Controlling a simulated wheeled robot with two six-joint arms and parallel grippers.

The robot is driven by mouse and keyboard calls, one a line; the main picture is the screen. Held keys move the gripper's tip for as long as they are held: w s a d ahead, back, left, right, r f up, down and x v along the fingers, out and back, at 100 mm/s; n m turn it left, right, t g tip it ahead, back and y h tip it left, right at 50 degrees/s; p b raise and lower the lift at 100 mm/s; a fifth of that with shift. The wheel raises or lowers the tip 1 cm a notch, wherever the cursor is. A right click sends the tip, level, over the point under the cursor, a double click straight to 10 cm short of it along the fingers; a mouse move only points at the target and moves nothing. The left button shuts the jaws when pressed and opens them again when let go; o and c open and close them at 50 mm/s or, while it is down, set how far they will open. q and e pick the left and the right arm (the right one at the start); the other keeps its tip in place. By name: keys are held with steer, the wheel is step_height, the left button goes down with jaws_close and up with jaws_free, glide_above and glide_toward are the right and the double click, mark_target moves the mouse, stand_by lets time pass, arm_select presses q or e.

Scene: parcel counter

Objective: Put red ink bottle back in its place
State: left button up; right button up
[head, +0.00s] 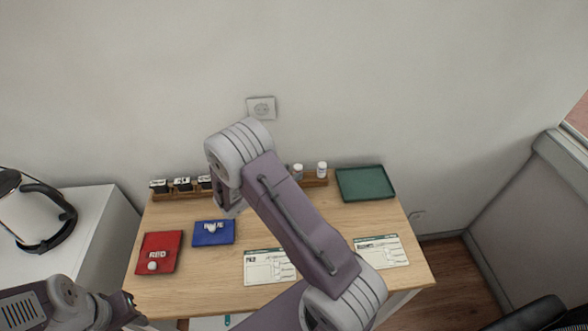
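A red pad (160,249) marked RED lies at the table's left front, with a small round white cap-like thing (152,266) on it. Whether this is the red ink bottle seen from above is unclear. A wooden rack (315,183) runs along the back edge. Two white-capped bottles (321,170) stand at its right part; their colour is not clear. My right gripper (230,208) is above the table, right of the blue pad, its fingers mostly hidden by my arm. My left gripper (132,308) is low at the table's front left corner, its fingers unclear.
A blue pad (214,236) with another white cap-like thing (211,228) lies near the rack. Several black-and-white blocks (182,184) stand at the rack's left. A green tray (365,184) is back right. Printed cards (381,251) lie in front. My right arm hides the table's middle.

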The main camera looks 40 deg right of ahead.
steer(key=shift+s+a+r, duration=0.1)
steer(key=shift+a, duration=0.15)
steer(key=o, duration=0.5)
steer(key=shift+o, duration=0.2)
steer(key=v, duration=0.9)
